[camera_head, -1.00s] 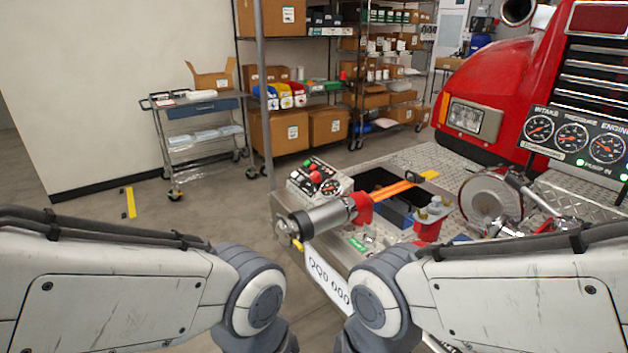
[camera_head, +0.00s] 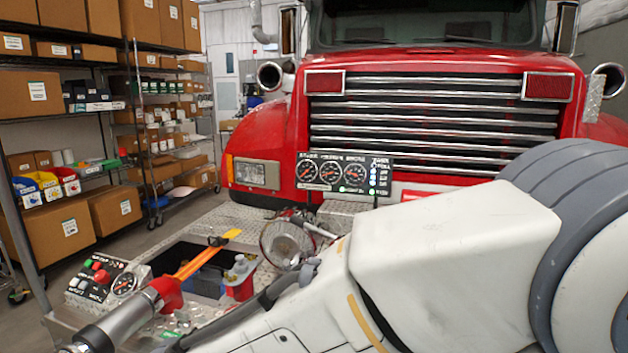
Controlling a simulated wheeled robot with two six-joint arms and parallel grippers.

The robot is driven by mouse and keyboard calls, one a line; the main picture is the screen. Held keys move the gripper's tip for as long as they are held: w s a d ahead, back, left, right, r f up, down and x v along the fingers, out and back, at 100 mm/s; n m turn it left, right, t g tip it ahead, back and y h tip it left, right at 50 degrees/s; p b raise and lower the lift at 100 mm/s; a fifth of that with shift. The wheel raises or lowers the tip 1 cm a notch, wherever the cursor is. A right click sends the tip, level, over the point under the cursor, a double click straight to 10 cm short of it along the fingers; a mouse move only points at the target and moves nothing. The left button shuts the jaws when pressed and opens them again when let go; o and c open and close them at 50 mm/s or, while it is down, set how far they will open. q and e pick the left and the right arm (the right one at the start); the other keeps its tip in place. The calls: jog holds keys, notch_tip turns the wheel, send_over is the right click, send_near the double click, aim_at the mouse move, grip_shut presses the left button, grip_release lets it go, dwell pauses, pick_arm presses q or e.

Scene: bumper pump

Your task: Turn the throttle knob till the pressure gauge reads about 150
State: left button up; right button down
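The gauge panel (camera_head: 322,191) stands on the bumper in front of the grille, with three round dials in a row. The middle dial, the pressure gauge (camera_head: 331,174), is too small to read its needle. A small control panel (camera_head: 75,296) at the lower left carries red and green buttons and a round dial (camera_head: 124,284). I cannot tell which part is the throttle knob; my arm covers much of the bumper's right side. Neither of my grippers is in view.
A red truck front (camera_head: 270,128) fills the back. A grey cylinder with a red end (camera_head: 125,322) lies at the lower left. An open bin (camera_head: 210,280) has orange straps across it. A round metal cap (camera_head: 287,240) is beside my arm. Shelves (camera_head: 60,120) stand at left.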

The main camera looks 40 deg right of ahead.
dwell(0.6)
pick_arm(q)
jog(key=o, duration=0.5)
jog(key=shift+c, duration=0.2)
